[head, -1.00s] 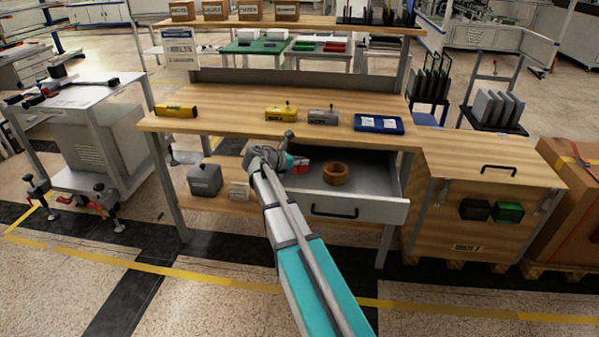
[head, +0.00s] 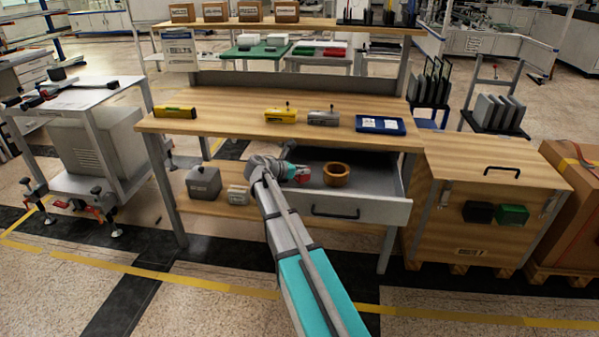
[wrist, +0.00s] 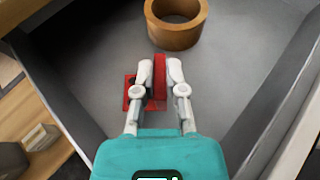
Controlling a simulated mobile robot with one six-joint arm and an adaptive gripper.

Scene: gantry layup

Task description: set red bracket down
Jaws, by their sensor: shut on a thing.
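The red bracket (wrist: 159,78) is between the fingers of my gripper (wrist: 160,72) in the wrist view. Its upright part is pinched and its flat part with a hole shows to the left of the fingers. The gripper and bracket are inside the open drawer (wrist: 108,70), over its grey floor; I cannot tell whether the bracket touches the floor. In the head view my gripper (head: 302,174) reaches into the left part of the drawer (head: 375,209), and the bracket is mostly hidden.
A brown tape ring (head: 336,175) lies in the drawer, right of my gripper, and ahead in the wrist view (wrist: 176,36). The workbench top (head: 230,120) is above the drawer. A grey block (head: 203,183) and a pale block (head: 238,195) sit on the lower shelf at left.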

